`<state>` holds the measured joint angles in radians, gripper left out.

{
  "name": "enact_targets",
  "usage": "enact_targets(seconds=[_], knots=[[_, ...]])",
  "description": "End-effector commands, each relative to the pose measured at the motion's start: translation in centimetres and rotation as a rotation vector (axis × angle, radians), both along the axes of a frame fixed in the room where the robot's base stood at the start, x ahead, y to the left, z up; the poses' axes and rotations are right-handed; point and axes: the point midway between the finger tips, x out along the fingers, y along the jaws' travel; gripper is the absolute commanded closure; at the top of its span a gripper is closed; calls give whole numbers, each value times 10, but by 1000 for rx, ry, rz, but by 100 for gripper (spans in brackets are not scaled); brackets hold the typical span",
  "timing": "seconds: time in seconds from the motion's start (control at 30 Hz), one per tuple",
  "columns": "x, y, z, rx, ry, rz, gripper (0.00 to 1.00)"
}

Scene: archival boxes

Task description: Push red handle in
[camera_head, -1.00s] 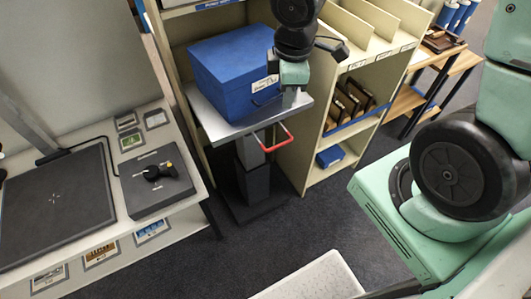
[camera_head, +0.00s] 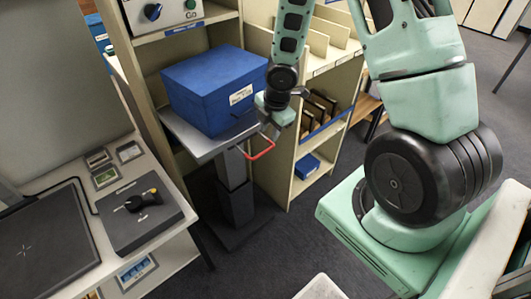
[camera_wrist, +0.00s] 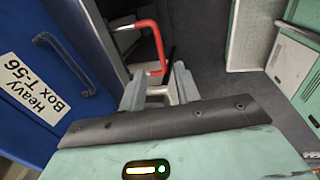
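The red handle (camera_head: 262,150) is a bent bar sticking out from the front edge of the grey lift platform (camera_head: 200,143). In the wrist view the handle (camera_wrist: 147,27) lies just beyond my fingers, and its lower end shows close to the gap between the fingertips. My gripper (camera_head: 270,122) is just above the handle, at the platform's front corner. In the wrist view my gripper (camera_wrist: 158,80) has its two fingers apart, with nothing clearly held. I cannot tell whether a finger touches the handle.
A blue box (camera_head: 215,92) sits on the platform; its label reads "Heavy Box T-56" in the wrist view (camera_wrist: 35,88). A shelf unit (camera_head: 285,165) stands to the right. A desk with a black control panel (camera_head: 142,222) is at left.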

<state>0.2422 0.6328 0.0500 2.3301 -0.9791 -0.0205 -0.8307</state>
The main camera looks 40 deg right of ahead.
Motion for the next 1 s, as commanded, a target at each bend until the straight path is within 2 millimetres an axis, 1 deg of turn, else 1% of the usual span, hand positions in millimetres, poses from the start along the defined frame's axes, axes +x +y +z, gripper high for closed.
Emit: enact_targets(seconds=[0.03, 0.1, 0.3, 0.4, 0.5, 0.6, 0.87, 0.9, 0.97, 1.0], knots=[[2, 1, -16, -1, 3, 3, 68], [4, 1, -30, -1, 4, 2, 68], [12, 1, -64, -1, 3, 2, 68], [14, 1, -75, 0, 2, 0, 68], [16, 1, -83, 0, 2, -1, 68], [17, 1, -87, -1, 0, -1, 68], [18, 1, -88, 0, -1, -1, 68], [18, 1, -88, 0, 0, -1, 70], [18, 1, -88, 0, 0, -1, 87], [18, 1, -88, 0, 0, -2, 98]])
